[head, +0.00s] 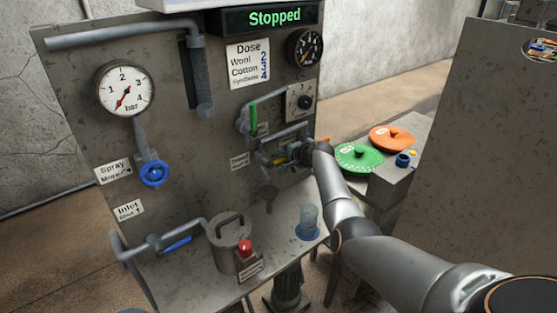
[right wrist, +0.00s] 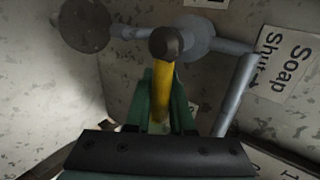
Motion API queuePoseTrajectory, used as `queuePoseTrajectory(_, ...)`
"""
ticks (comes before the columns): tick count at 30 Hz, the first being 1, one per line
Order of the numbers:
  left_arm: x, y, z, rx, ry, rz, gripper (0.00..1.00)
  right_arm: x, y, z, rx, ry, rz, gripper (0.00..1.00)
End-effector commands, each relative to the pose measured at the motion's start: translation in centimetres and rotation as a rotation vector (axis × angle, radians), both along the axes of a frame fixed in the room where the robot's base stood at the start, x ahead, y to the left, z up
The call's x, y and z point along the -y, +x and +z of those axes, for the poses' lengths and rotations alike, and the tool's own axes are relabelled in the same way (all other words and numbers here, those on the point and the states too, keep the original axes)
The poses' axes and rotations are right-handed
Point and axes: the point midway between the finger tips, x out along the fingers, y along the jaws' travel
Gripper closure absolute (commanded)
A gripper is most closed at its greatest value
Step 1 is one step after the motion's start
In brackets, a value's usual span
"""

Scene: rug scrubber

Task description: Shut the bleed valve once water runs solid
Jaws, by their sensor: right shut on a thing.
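My right gripper (head: 295,155) reaches in to the pipework at the right of the grey panel. It is shut on a yellow lever handle (head: 279,160). In the right wrist view, the yellow handle (right wrist: 160,92) stands between the green fingers of my right gripper (right wrist: 160,105), its dark round end toward the camera. Grey pipes run behind it, and a label (right wrist: 287,62) reading "Soap" and "Shut" with an arrow is at the right. I cannot read a bleed label on this valve. A clear cup (head: 309,218) stands on a blue disc below. No running water can be made out. My left gripper is not in view.
The display (head: 270,18) reads "Stopped". A bar gauge (head: 125,88), a blue round valve (head: 153,173), a green lever (head: 253,117) and a blue lever (head: 176,244) are on the panel. A lidded pot (head: 229,245) and red button (head: 245,247) stand on the shelf.

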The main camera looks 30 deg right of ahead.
Motion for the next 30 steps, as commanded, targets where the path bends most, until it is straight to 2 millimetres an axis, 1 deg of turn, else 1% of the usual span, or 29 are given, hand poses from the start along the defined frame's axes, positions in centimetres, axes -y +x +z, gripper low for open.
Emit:
queuePoseTrajectory(4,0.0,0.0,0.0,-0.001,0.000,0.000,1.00,-0.1,0.0,-0.1,-0.002,0.006,0.000,1.00)
queuePoseTrajectory(5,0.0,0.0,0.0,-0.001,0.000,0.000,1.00,-0.1,0.0,-0.1,-0.002,0.005,0.000,0.77)
queuePoseTrajectory(12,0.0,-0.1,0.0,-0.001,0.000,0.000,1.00,-0.1,0.0,-0.1,-0.001,0.002,0.000,0.50)
queuePoseTrajectory(23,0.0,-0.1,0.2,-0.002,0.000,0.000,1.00,0.0,-0.2,0.2,0.000,0.000,0.000,0.49)
queuePoseTrajectory(26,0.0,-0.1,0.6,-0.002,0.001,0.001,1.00,0.1,-0.7,0.6,0.000,-0.001,-0.001,0.49)
queuePoseTrajectory(30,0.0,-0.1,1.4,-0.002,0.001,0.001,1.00,0.1,-1.9,1.4,-0.001,-0.001,-0.001,0.49)
